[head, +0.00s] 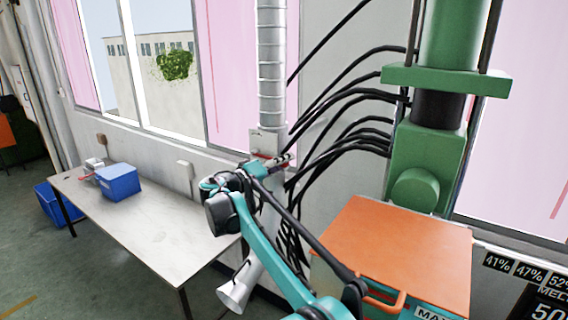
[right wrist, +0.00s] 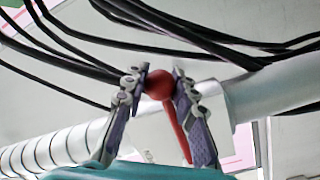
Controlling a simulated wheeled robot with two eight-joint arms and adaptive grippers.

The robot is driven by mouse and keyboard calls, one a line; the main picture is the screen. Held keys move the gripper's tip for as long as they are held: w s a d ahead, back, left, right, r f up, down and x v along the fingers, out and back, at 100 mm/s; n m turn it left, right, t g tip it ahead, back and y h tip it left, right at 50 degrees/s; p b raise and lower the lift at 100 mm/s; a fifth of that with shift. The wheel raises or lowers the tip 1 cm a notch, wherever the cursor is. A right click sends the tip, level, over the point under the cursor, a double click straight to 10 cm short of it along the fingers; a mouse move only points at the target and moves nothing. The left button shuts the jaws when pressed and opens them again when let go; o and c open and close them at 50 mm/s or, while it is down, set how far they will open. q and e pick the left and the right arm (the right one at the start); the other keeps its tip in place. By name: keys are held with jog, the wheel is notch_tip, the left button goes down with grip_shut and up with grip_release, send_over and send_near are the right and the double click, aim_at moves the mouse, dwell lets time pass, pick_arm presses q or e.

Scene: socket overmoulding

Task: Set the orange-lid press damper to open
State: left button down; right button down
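The press has an orange lid (head: 395,240) with an orange handle at its front edge. A grey duct (head: 271,70) comes down the wall left of the press, with a pale damper plate (head: 264,142) on it. The damper's red lever (right wrist: 180,131) ends in a red ball knob (right wrist: 160,84). My right gripper (head: 280,160) is at the duct, just below the plate. In the right wrist view its fingers (right wrist: 159,78) stand on both sides of the knob and appear to touch it. The lever's pivot is not clear. My left gripper is not in view.
Several black hoses (head: 350,85) run from the green press column (head: 430,150) past the duct, close to my right gripper. A white table (head: 150,225) with a blue bin (head: 119,181) stands at the left. A white funnel-shaped duct end (head: 236,293) hangs below my arm.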

jog(key=shift+w+a+r+n+p, duration=0.1)
jog(key=shift+r+n+p, duration=0.6)
jog(key=shift+r+n, duration=0.2)
jog(key=shift+w+a+r+n+p, duration=0.1)
jog(key=shift+r+n+p, duration=0.65)
jog(key=shift+r, duration=0.25)
jog(key=shift+w+a+r+n+t+p, duration=0.15)
jog(key=shift+r+n+t+p, duration=0.15)
jog(key=shift+r+n, duration=0.2)
jog(key=shift+a+r+n+t+p, duration=0.2)
jog(key=shift+r+n+p, duration=0.2)
jog(key=shift+n, duration=0.15)
jog(key=shift+w+a+r+n+p, duration=0.15)
jog(key=shift+r+n+p, duration=0.15)
jog(key=shift+n, duration=0.15)
jog(key=shift+w+a+r+n+p, duration=0.15)
jog(key=shift+r+n, duration=0.15)
jog(key=shift+n, duration=0.15)
jog(key=shift+t+h, duration=0.3)
jog(key=c, duration=1.2)
grip_release()
jog(key=shift+a, duration=0.1)
